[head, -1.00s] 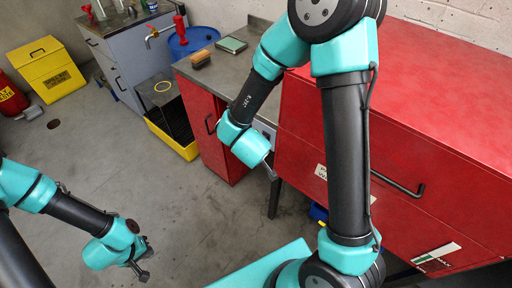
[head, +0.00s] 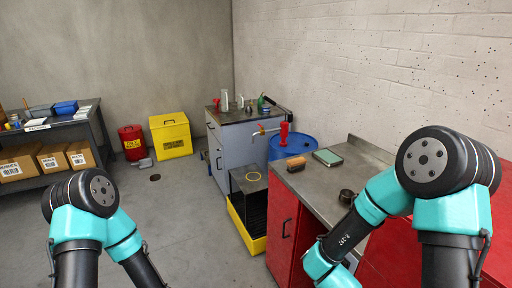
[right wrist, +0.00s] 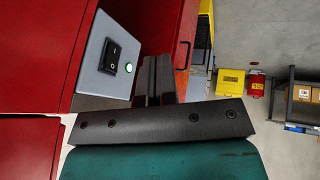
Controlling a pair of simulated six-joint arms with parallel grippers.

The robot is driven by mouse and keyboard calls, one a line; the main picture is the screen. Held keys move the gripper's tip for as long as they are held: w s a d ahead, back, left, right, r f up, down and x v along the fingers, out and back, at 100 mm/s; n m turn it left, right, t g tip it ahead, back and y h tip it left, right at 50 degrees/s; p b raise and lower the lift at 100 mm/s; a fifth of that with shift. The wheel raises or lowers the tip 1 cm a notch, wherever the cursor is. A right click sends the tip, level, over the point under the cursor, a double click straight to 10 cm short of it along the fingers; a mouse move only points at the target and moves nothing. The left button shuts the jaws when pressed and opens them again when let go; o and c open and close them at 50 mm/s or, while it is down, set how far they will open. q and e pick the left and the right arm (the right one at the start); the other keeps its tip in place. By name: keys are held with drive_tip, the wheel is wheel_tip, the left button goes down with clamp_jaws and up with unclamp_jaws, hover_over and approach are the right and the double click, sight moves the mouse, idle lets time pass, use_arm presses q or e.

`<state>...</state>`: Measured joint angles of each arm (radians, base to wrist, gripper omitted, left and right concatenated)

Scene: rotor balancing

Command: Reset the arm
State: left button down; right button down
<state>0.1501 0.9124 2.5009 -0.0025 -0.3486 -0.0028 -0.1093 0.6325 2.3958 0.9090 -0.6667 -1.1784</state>
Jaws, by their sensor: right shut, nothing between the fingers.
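My right arm (head: 445,215) stands at the right of the head view, with its forearm reaching down and left beside the red cabinet. Its gripper is below the frame there. In the right wrist view my right gripper (right wrist: 155,78) has its two dark fingers together with nothing between them. It is beside a grey switch box (right wrist: 107,65) with a black rocker switch and a lit green lamp. My left arm (head: 85,220) shows at the lower left of the head view. Its gripper is outside the frame.
A red cabinet (head: 283,232) with a metal worktop (head: 310,190) is close to my right arm. A brush and a small green-topped device lie on the worktop. A yellow-edged tray (head: 243,232), blue drum (head: 290,146) and yellow bin (head: 171,137) stand behind. Open floor lies between the arms.

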drive_tip(key=s+f+m+g+y, duration=0.2)
drive_tip(key=s+f+y, duration=0.1)
drive_tip(key=s+f, duration=0.2)
drive_tip(key=s+a+f+m+g+y, duration=0.1)
drive_tip(key=s+f+m+g+y, duration=0.1)
drive_tip(key=f, duration=0.7)
drive_tip(key=s+g, duration=0.1)
drive_tip(key=s, duration=0.1)
drive_tip(key=shift+s+a+f+m+g+y, duration=0.15)
drive_tip(key=shift+s+f+m+g+y, duration=0.15)
drive_tip(key=shift+s+f+y, duration=0.1)
